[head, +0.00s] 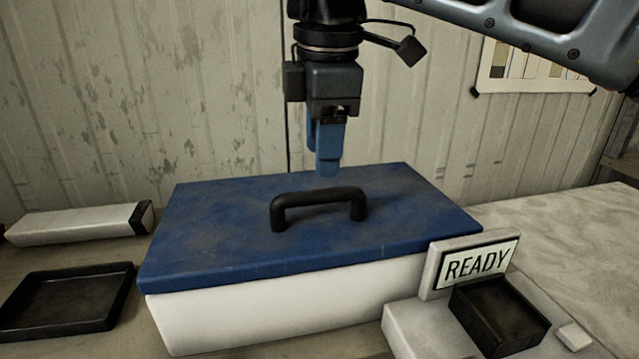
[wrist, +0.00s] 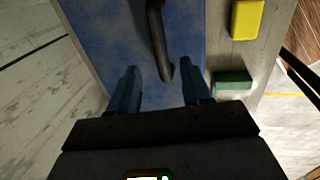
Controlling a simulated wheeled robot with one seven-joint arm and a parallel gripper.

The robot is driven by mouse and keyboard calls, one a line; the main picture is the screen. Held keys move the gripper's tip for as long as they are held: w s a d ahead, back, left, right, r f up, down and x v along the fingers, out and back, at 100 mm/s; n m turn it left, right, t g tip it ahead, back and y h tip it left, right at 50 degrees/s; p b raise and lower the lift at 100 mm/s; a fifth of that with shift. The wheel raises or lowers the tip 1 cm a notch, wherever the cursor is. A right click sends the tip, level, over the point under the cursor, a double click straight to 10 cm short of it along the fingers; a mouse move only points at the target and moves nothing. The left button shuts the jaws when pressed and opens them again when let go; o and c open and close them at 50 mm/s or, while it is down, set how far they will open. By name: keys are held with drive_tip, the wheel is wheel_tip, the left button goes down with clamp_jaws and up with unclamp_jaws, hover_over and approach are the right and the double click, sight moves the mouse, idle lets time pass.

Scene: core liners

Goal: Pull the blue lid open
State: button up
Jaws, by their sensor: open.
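The blue lid (head: 220,230) lies flat on a white box (head: 270,308) in the head view and looks closed. A black arched handle (head: 318,200) stands on the middle of the lid. My gripper (head: 328,170) points down above the lid, behind the handle as the head view sees it, and is apart from it. In the wrist view, the two blue fingers (wrist: 163,82) are spread with nothing between them. There the handle (wrist: 156,40) runs up from just ahead of the fingertips, over the blue lid (wrist: 100,30).
A stand with a READY sign (head: 478,264) and a dark bin (head: 500,315) is at the box's front right. A black tray (head: 65,300) and a white core liner (head: 75,224) lie left. The wrist view shows a yellow block (wrist: 247,18) and a green block (wrist: 232,82).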

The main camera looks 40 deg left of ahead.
sight(319, 192)
drive_tip(key=f, duration=0.4)
drive_tip(key=a+f, duration=0.1)
drive_tip(key=f, duration=0.1)
drive_tip(key=shift+w+f+p, duration=0.3)
drive_tip(key=shift+w, duration=0.05)
drive_tip(key=shift+c, duration=0.3)
clamp_jaws()
